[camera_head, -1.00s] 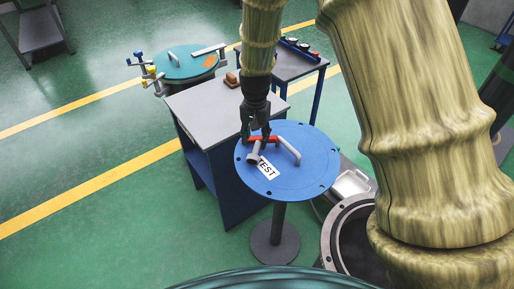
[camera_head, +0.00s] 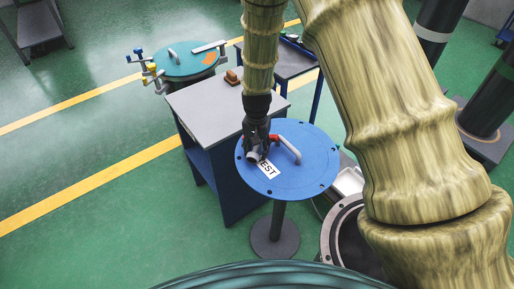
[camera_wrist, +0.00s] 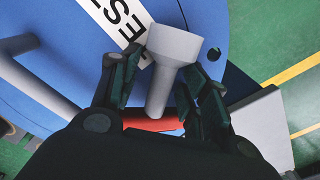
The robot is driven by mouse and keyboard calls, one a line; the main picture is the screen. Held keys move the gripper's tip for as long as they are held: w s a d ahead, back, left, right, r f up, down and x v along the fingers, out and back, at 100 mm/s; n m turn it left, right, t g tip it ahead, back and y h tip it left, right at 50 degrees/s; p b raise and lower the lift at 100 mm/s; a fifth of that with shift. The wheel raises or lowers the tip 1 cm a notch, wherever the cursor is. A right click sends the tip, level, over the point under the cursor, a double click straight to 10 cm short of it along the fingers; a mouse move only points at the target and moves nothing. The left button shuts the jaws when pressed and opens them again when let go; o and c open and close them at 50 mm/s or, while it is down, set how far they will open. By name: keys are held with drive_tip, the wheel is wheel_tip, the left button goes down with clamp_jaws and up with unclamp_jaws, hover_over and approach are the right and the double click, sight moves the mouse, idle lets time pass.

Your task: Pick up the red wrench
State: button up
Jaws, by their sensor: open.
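The red wrench (camera_head: 274,137) lies on a round blue lid (camera_head: 310,178), mostly hidden behind my gripper (camera_head: 257,153). In the wrist view, a red strip of it (camera_wrist: 150,123) shows low between my fingers. A grey piece with a wide round head and narrower stem (camera_wrist: 174,45) stands between the fingers (camera_wrist: 165,78), over the red strip. I cannot tell whether it belongs to the wrench. My gripper is open, its fingers on either side of the grey stem, with nothing clearly gripped.
A grey bent handle (camera_head: 288,148) rises from the blue lid beside the wrench, and a white TEST label (camera_head: 268,170) lies near. A grey-topped blue cabinet (camera_head: 205,108) stands close on the left. A teal lid (camera_head: 182,62) is farther back. An open cylinder (camera_head: 345,232) stands at right.

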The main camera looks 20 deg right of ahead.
drive_tip(key=shift+c, duration=0.5)
drive_tip(key=shift+r, duration=0.1)
clamp_jaws()
drive_tip(key=shift+r, duration=0.1)
